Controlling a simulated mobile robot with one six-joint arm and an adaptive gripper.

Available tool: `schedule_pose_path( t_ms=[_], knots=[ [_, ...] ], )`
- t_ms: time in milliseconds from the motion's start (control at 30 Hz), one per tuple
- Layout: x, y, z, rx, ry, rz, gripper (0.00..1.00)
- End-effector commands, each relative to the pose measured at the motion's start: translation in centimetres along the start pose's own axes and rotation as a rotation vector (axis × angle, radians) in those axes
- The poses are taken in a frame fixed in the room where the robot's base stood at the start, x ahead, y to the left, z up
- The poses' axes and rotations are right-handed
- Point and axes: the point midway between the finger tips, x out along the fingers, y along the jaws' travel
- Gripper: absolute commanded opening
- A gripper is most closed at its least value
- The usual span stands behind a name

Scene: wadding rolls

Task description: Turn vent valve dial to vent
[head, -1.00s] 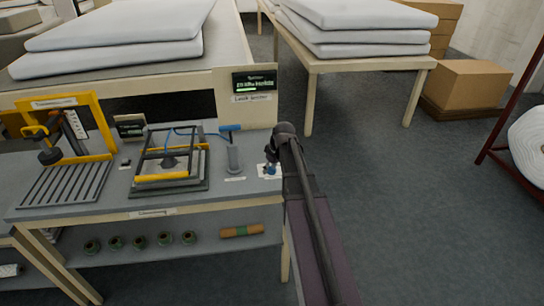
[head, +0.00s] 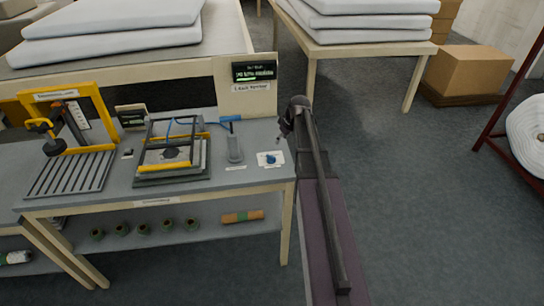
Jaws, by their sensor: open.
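The vent valve dial (head: 271,158) is a small blue knob on a white plate at the right end of the grey workbench (head: 225,180). Its pointer direction is too small to read. My gripper (head: 281,138) is at the end of my dark arm, above and slightly right of the dial. It is open, apart from the dial, and holds nothing that I can see. The fingers are small and partly merged with the arm.
A grey cylinder with a blue handle (head: 234,150) stands left of the dial. A yellow-edged frame fixture (head: 172,158) and a yellow press (head: 70,115) stand further left. A display (head: 255,71) rises behind. Open floor lies right of the bench.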

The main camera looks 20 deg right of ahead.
Motion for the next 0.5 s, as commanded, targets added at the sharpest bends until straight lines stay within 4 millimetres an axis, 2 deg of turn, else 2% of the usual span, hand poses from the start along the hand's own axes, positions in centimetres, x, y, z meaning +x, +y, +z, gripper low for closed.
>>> schedule_pose_path(
  t_ms=[500],
  knots=[
    [3.9,0.0,0.1,-0.002,0.000,0.000,0.53]
  ],
)
